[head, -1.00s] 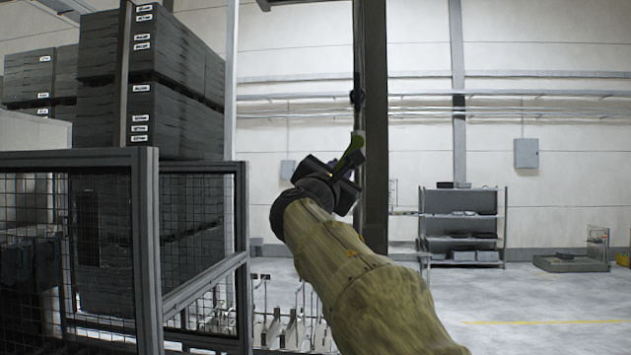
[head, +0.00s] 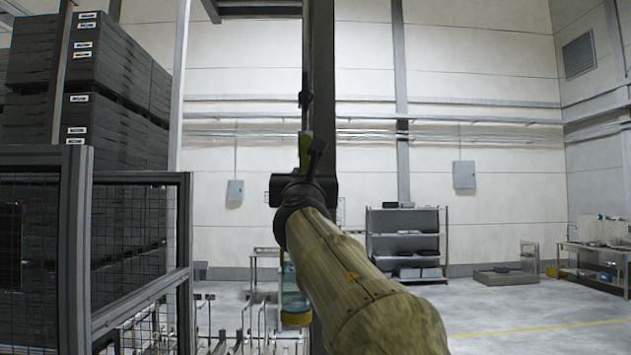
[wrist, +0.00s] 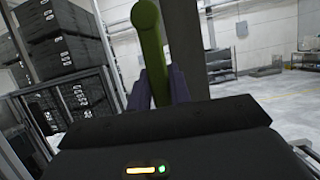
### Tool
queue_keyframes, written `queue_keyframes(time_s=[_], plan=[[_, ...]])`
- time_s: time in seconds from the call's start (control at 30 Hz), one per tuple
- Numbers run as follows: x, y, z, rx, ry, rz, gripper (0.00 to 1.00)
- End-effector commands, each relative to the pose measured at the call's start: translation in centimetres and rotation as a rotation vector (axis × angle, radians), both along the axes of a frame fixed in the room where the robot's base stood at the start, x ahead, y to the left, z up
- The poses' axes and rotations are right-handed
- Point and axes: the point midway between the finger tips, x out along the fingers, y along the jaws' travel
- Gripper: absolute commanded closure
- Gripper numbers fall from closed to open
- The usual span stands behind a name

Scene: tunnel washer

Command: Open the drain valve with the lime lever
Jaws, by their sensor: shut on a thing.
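The lime lever (head: 305,146) stands nearly upright at the dark column in the head view. In the wrist view the lime lever (wrist: 151,45) rises from between the two purple fingers, its rounded end at the top edge. My gripper (wrist: 157,90) is shut on the lever's lower visible part. In the head view my gripper (head: 303,188) is a dark shape at the end of my arm and hides part of the lever. The valve body and the lever's pivot cannot be made out.
A dark column (head: 321,90) rises right behind my gripper. A clear bluish cylinder (head: 293,290) with a yellow base shows below it. A mesh-panelled frame (head: 75,230) and stacked dark crates (head: 115,140) stand on the left. Open floor (head: 500,310) lies to the right.

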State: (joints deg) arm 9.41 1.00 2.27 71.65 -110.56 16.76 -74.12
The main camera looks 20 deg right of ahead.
Motion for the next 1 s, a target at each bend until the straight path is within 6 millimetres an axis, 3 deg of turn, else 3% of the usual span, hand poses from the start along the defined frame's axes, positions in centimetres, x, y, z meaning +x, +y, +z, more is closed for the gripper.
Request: queue_keyframes(time_s=[0.57,0.6,0.7,1.0], plan=[[0.13,0.89,0.07,-0.035,0.014,0.019,1.00],[0.12,0.88,0.08,-0.036,0.014,0.018,0.78],[0.12,0.88,0.08,-0.035,0.014,0.018,0.59],[0.10,0.90,0.01,-0.033,0.013,0.019,0.58]])
